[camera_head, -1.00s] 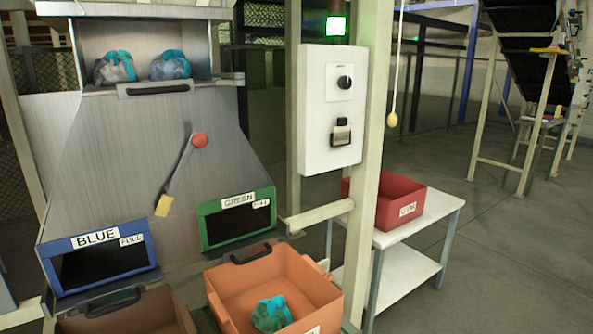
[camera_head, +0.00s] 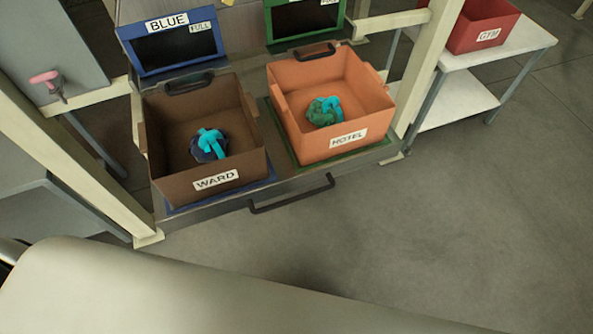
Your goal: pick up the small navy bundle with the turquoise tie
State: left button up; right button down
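The small navy bundle (camera_head: 206,150) with its turquoise tie (camera_head: 211,138) lies on the floor of the brown box (camera_head: 168,191) labelled WARD. The tie crosses over its top. Neither of my grippers shows in the head view. A large pale rounded shape, blurred and close to the camera, fills the bottom left of the view.
An orange box (camera_head: 374,95) labelled HOTEL stands right of the brown one and holds a green bundle (camera_head: 322,112) with a turquoise tie. A dark bar handle (camera_head: 291,199) sticks out in front. Cream posts stand on both sides. A red GYM box (camera_head: 482,27) sits on a white table. Floor at right is clear.

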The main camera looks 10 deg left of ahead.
aim_at(209, 146)
jog(key=u, duration=1.15)
